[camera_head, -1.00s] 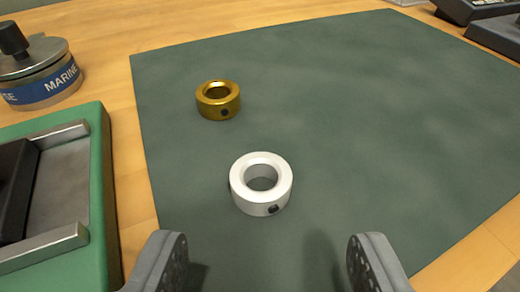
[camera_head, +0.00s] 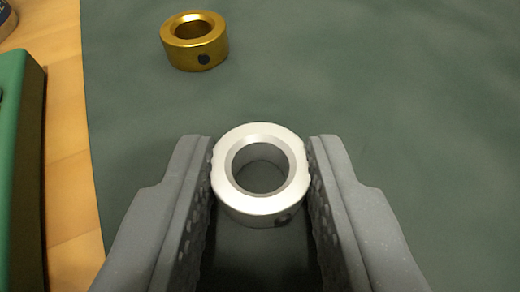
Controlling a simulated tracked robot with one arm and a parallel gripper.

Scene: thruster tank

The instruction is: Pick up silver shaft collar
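The silver shaft collar (camera_head: 261,207) is a short bright ring with a dark set-screw hole low on its front right. It sits between the two grey fingers of my gripper (camera_head: 261,155), near their tips. The fingers lie along its left and right sides, with textured pads facing it. Both pads appear to touch the collar or nearly so. I cannot tell for sure whether they grip it, or whether it rests on the mat or is just above it.
A gold shaft collar (camera_head: 195,45) stands on the dark green mat (camera_head: 400,90), beyond and to the left of the silver one. A green block-like fixture (camera_head: 22,170) is at the left edge on the wooden table (camera_head: 68,150). The mat to the right is clear.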

